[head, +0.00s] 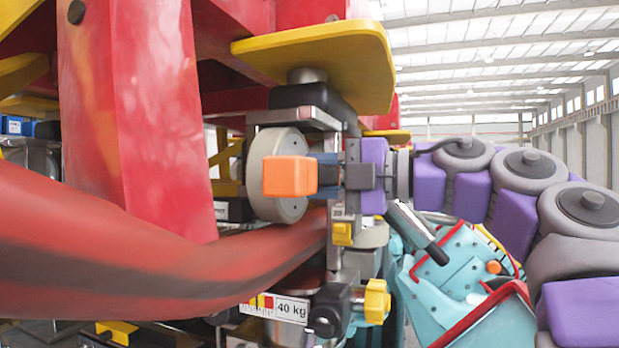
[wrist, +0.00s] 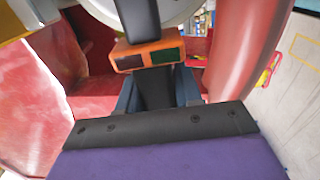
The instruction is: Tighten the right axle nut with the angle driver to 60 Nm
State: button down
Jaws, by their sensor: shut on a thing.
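My gripper (head: 325,175) is shut on the angle driver, in front of the pale grey wheel (head: 259,150). The driver's orange block (head: 289,177) sticks out past the dark blue jaws and covers the wheel's middle. In the wrist view my gripper (wrist: 155,90) has its jaws on both sides of the driver's black grip. The orange block (wrist: 160,55) shows two dark windows there, close to a black bar (wrist: 140,20) and the wheel's edge (wrist: 180,12). I cannot make out the right axle nut, or whether the driver is touching it.
A thick red tube (head: 150,250) runs across the lower left. A red post (head: 135,110) and a yellow plate (head: 325,55) crowd the wheel. Below are a yellow knob (head: 377,301) and a 40 kg label (head: 291,309). A red-edged teal tray (head: 440,285) stands lower right.

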jog(key=shift+x, duration=0.85)
dwell(1.1)
jog(key=shift+r+p, duration=0.1)
jog(key=shift+p, duration=0.45)
dwell(1.1)
jog(key=shift+s+d, duration=0.1)
jog(key=shift+d, duration=0.2)
jog(key=shift+v, duration=1.8)
